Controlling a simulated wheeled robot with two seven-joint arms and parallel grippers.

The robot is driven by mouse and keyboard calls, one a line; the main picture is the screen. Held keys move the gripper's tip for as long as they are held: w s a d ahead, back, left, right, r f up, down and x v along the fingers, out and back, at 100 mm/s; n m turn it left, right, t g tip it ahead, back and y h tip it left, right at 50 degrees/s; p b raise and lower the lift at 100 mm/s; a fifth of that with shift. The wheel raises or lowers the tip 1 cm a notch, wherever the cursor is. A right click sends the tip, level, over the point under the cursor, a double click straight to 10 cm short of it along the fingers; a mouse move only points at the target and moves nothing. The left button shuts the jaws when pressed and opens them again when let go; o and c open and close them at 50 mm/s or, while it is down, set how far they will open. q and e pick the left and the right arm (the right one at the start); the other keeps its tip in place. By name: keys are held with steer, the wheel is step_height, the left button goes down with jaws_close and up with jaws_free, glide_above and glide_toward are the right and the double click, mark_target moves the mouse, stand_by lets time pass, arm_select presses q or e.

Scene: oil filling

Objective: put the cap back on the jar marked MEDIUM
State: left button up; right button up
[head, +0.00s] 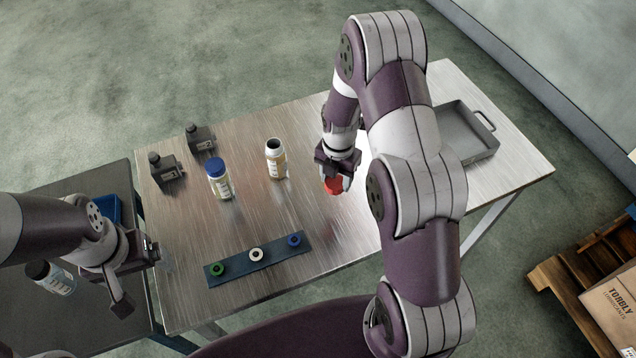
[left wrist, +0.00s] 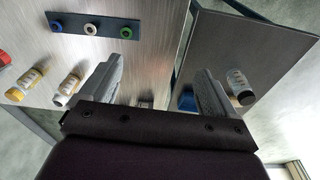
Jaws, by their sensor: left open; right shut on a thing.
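My right gripper (head: 333,183) is shut on a red cap (head: 333,188) over the right middle of the metal table; I cannot tell whether the cap touches anything below. A jar with a dark open mouth and no cap (head: 276,160) stands upright left of it. A jar with a blue cap (head: 219,180) stands further left. My left gripper (head: 145,283) is open and empty near the table's left edge.
A dark strip (head: 236,266) with green, white and blue rings lies at the table's front. Two small dark devices (head: 168,168) (head: 201,139) stand at the back left. A grey tray (head: 465,135) is at the right. A dark-capped bottle (head: 58,280) stands on the left cart.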

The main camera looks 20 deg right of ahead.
steer(key=shift+s+d+r, duration=0.2)
steer(key=shift+d+r, duration=0.05)
steer(key=shift+d, duration=0.05)
